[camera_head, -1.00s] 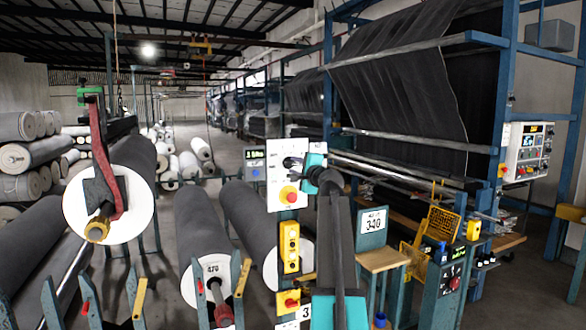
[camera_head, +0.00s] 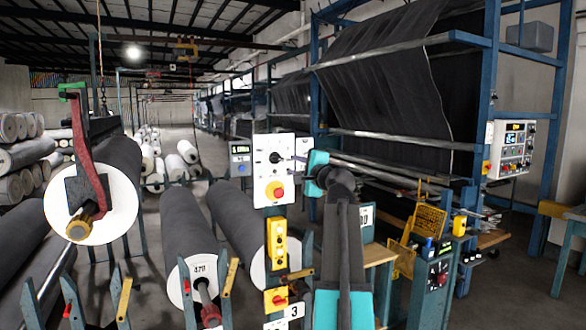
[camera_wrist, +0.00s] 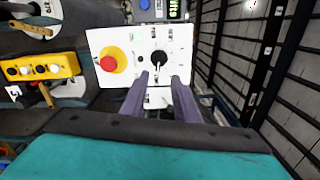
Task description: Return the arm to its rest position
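My arm (camera_head: 343,235) reaches up in front of the white control panel (camera_head: 274,177) in the head view. My gripper (camera_wrist: 162,77) shows in the wrist view with its two grey fingers apart and nothing between them. It points at the panel, just short of the black rotary knob (camera_wrist: 159,56). A gap seems to separate the fingertips from the knob. The knob also shows uncovered in the head view (camera_head: 275,157), left of my teal wrist. A red button on a yellow base (camera_wrist: 109,63) sits left of the knob.
A yellow button box (camera_head: 279,243) hangs below the panel. Large grey fabric rolls (camera_head: 190,235) lie to the left on blue stands. A tall blue machine frame (camera_head: 487,100) with dark fabric stands right. A yellow rack (camera_head: 428,222) is right of my arm.

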